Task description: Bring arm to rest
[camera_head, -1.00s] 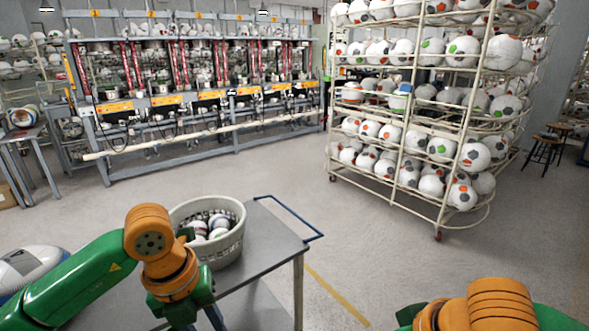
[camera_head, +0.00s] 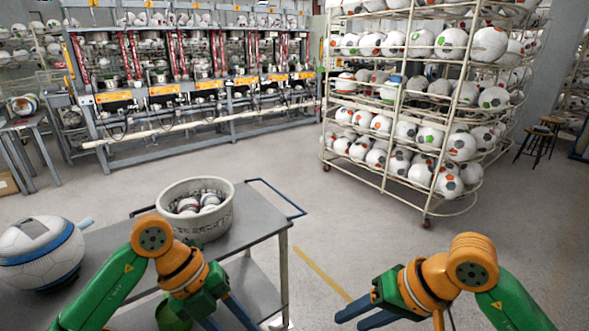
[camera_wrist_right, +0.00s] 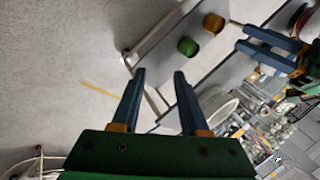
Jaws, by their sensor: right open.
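My right gripper (camera_head: 352,317) is at the lower middle right of the head view, over open floor to the right of the cart. Its two blue fingers are apart with nothing between them; the right wrist view shows them empty too (camera_wrist_right: 160,75). My left gripper (camera_head: 225,318) is at the bottom of the head view, in front of the cart's near part. Its blue fingers look apart and empty, with the tips cut off by the frame edge. It also shows at the upper right of the right wrist view (camera_wrist_right: 262,42).
A grey metal cart (camera_head: 262,222) carries a pale basket (camera_head: 215,222) of balls. A large blue-and-white ball-shaped device (camera_head: 40,252) is at left. A green round object (camera_wrist_right: 188,46) and an orange one (camera_wrist_right: 213,23) show near the cart. A ball rack (camera_head: 425,95) stands behind; floor between is clear.

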